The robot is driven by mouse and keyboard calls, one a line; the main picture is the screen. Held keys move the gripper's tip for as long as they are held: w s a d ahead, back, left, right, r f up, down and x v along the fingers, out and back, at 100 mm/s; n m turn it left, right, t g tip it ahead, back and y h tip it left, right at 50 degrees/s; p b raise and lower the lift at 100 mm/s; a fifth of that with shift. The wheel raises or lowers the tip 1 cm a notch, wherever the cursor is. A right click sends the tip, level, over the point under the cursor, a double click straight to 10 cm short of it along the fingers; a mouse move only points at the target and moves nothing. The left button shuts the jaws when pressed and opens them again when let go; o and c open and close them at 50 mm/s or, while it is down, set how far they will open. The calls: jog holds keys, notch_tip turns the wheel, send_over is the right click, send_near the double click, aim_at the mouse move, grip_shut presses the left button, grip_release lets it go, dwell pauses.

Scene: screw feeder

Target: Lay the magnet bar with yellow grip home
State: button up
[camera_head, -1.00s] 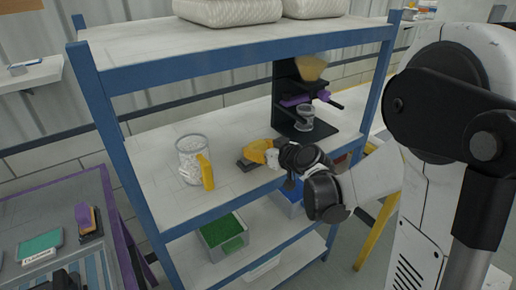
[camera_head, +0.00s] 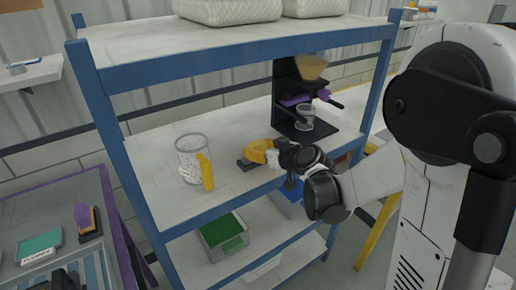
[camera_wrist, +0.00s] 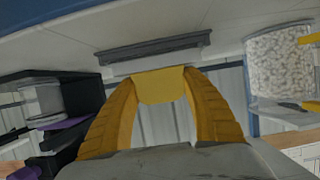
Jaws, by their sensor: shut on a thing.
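The magnet bar is a dark grey bar (camera_head: 246,164) with a yellow grip, low over the middle shelf board (camera_head: 168,203). In the wrist view the dark bar (camera_wrist: 153,47) lies crosswise beyond the fingertips, and its yellow grip (camera_wrist: 160,85) sits between them. My gripper (camera_wrist: 161,98) has yellow fingers and is shut on that grip. In the head view my gripper (camera_head: 259,151) reaches in from the right, and its fingers hide most of the grip. I cannot tell whether the bar touches the board.
A clear container of white pieces (camera_head: 192,152), with a yellow part (camera_head: 206,173) at its front, stands left of the bar. A black stand with a hopper (camera_head: 290,95) and a small cup (camera_head: 305,118) stands to the right. Blue shelf posts (camera_head: 107,130) frame the space.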

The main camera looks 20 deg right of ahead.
jog(key=shift+f, duration=0.2)
jog(key=o, duration=1.3)
jog(key=shift+o, duration=0.2)
jog(key=v, duration=1.2)
jog(key=shift+r, duration=0.1)
